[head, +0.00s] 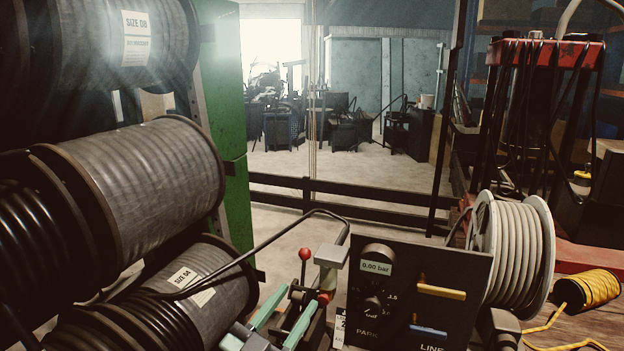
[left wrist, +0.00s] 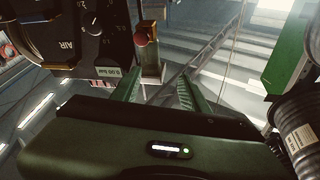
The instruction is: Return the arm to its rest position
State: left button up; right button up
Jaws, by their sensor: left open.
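My left gripper (head: 298,299) is low in the middle of the head view, its two green fingers apart and nothing seen between them. In the left wrist view its fingers (left wrist: 158,88) also stand apart. A lever with a red ball knob (head: 305,254) rises just beyond the fingers, beside a pale metal block (head: 331,256). I cannot tell whether the gripper touches the lever. My right gripper is not in view.
A black control panel (head: 418,262) reading 0.00 bar, with yellow and blue handles, stands right of the gripper. Hose reels (head: 150,185) crowd the left. A white hose reel (head: 515,255) and a yellow cord spool (head: 590,291) are at right. Open floor lies behind the rail.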

pick_arm(q)
jog(key=s+a+f+n+g+y, duration=0.3)
jog(key=s+a+f+n+y, duration=0.15)
jog(key=a+f, duration=0.35)
jog(key=s+a+f+n+g+y, duration=0.35)
jog(key=a+f+y, duration=0.25)
jog(key=f, duration=0.5)
jog(key=s+a+f+g, duration=0.1)
jog(key=s+f+g, duration=0.2)
jog(key=s, duration=0.4)
jog(key=s+a+f+m+g, duration=0.1)
jog(key=s+f+g, duration=0.1)
jog(key=s+f, duration=0.35)
jog(key=s+a+f+g, duration=0.1)
jog(key=s+g, duration=0.2)
jog(key=s, duration=0.5)
notch_tip(320, 180, down, 25)
jog(key=s+g, duration=0.1)
jog(key=s+a+f+g, duration=0.1)
jog(key=s+a+f, duration=0.2)
jog(key=s+f, duration=1.4)
jog(key=shift+s+f+m, duration=0.15)
jog(key=shift+s+m, duration=0.05)
jog(key=shift+m, duration=0.1)
jog(key=shift+g, duration=0.25)
